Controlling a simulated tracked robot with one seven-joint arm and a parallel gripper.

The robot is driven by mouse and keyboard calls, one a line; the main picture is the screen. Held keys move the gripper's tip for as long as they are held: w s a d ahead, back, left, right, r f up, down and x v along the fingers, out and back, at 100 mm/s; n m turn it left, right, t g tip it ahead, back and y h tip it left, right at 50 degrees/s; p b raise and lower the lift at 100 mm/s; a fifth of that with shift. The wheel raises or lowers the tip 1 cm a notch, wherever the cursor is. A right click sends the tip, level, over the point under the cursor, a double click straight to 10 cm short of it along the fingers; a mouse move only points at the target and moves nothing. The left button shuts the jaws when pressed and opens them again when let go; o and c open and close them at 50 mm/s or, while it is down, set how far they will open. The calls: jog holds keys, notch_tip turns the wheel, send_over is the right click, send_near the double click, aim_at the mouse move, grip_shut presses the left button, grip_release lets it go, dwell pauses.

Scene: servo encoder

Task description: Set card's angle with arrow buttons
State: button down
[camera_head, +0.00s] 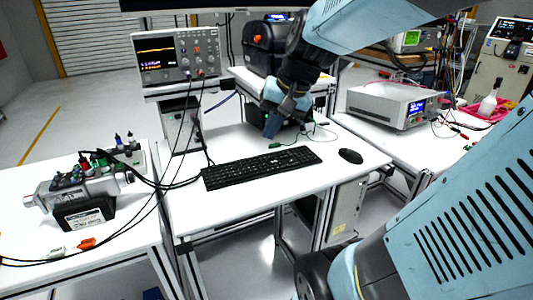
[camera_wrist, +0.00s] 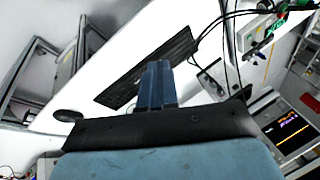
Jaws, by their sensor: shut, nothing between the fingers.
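The black keyboard (camera_head: 262,167) lies on the middle white table; its arrow buttons are too small to make out. It also shows in the wrist view (camera_wrist: 138,75), partly behind my fingers. My gripper (camera_head: 271,127) is shut and empty, above the table behind the keyboard, with its fingers pointing down. In the wrist view my gripper's blue fingers (camera_wrist: 157,68) are together, and the keyboard runs diagonally behind them. I cannot make out for certain which thing is the card. A grey servo device (camera_head: 85,187) with coloured connectors stands on the left table. No angle readout is legible.
A black mouse (camera_head: 350,156) lies right of the keyboard. The oscilloscope (camera_head: 177,55) stands on a raised shelf at the back left. Black cables (camera_head: 176,150) run from it past the keyboard's left end to the servo device. A white power supply (camera_head: 391,105) is on the right table.

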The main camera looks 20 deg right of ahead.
jog(key=w+d+f+m+y, duration=0.3)
jog(key=w+d+f+m, duration=0.4)
jog(key=w, duration=0.5)
jog(key=m+t, duration=0.3)
jog(key=m, duration=0.4)
send_over(296, 166)
notch_tip(296, 166, down, 7)
jog(key=shift+f, duration=4.3)
jog(key=shift+f, duration=0.7)
jog(key=shift+r, duration=0.8)
jog(key=shift+y, duration=0.3)
jog(key=shift+r, duration=2.5)
